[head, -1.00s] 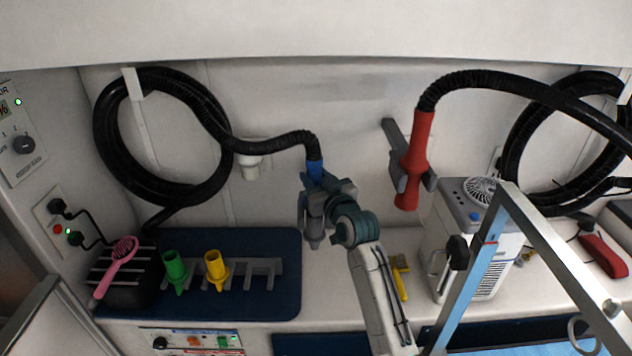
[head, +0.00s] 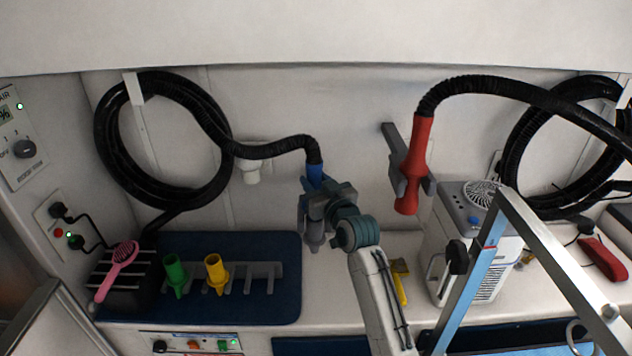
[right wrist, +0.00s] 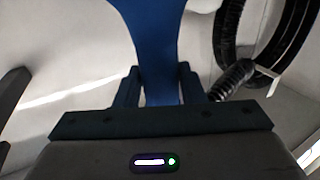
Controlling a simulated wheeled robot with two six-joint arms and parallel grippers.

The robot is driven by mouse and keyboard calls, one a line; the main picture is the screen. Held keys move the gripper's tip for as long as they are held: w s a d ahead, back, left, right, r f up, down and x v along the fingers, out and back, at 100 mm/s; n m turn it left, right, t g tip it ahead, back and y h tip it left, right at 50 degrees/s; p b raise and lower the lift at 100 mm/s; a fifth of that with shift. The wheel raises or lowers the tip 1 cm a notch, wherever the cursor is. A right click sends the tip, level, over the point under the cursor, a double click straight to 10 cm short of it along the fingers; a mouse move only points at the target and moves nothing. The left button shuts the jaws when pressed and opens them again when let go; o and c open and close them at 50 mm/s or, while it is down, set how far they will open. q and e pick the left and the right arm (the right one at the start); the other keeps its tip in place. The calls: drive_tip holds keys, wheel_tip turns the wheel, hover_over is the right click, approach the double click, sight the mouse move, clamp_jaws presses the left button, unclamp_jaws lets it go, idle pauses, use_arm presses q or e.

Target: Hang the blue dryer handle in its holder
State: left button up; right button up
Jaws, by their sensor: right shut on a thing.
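The blue dryer handle (head: 315,172) hangs on the end of a black hose in the head view. My right gripper (head: 316,190) is shut on it in front of the white back wall, and the gripper covers most of the handle. In the right wrist view the blue handle (right wrist: 149,45) stands between the two fingers (right wrist: 160,88). I cannot make out an empty holder for it; one may be hidden behind my gripper. A red dryer handle (head: 415,160) sits at a grey wall holder (head: 392,138) to the right. My left gripper is not in view.
The blue handle's black hose (head: 108,150) is coiled on the wall at left. A blue mat (head: 285,305) carries a grey rack with green (head: 175,272) and yellow (head: 215,270) nozzles. A white machine (head: 452,235) and a metal frame (head: 478,275) stand at right.

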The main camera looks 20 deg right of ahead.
drive_tip(key=shift+f, duration=0.35)
idle(0.3)
drive_tip(key=shift+f+b, duration=0.25)
drive_tip(key=shift+b, duration=0.15)
drive_tip(key=o, duration=1.8)
drive_tip(key=shift+f, duration=0.1)
drive_tip(key=shift+s, duration=0.15)
drive_tip(key=s+d+p, duration=0.1)
drive_tip(key=s+p, duration=0.2)
drive_tip(key=s, duration=0.6)
drive_tip(key=shift+s+d, duration=0.2)
drive_tip(key=shift+s, duration=0.15)
drive_tip(key=shift+f, duration=0.1)
